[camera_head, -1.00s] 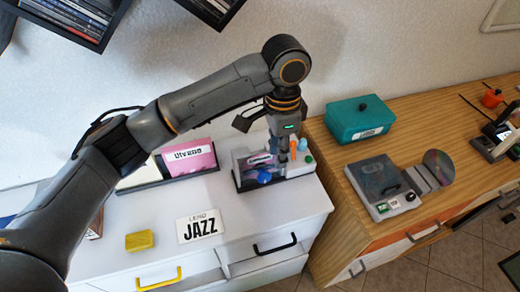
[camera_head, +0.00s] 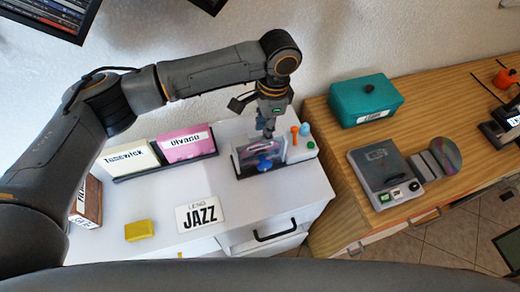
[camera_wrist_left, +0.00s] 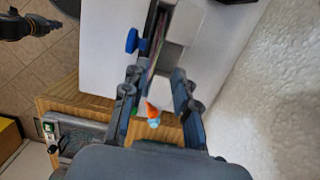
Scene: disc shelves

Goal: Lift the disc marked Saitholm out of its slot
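My left gripper (camera_head: 267,132) hangs over the back of a dark holder (camera_head: 238,172) on the white cabinet. In the left wrist view the left gripper (camera_wrist_left: 156,82) has its two fingers spread apart, with nothing seen between them. A thin upright case with a dark and pink face (camera_head: 247,153) stands in that holder, with a blue knob (camera_head: 264,163) at its front. No Saitholm label is readable. In the left wrist view the blue knob (camera_wrist_left: 132,40) lies beyond the fingers, left of a narrow slot (camera_wrist_left: 155,35). My right gripper is not seen.
A cream case (camera_head: 131,158) and a pink case marked like Divaso (camera_head: 186,146) stand to the left. A JAZZ card (camera_head: 200,214) and yellow block (camera_head: 139,230) lie in front. Orange and teal pegs (camera_head: 304,130) stand close right. A teal box (camera_head: 366,100) and grey player (camera_head: 382,175) occupy the wooden counter.

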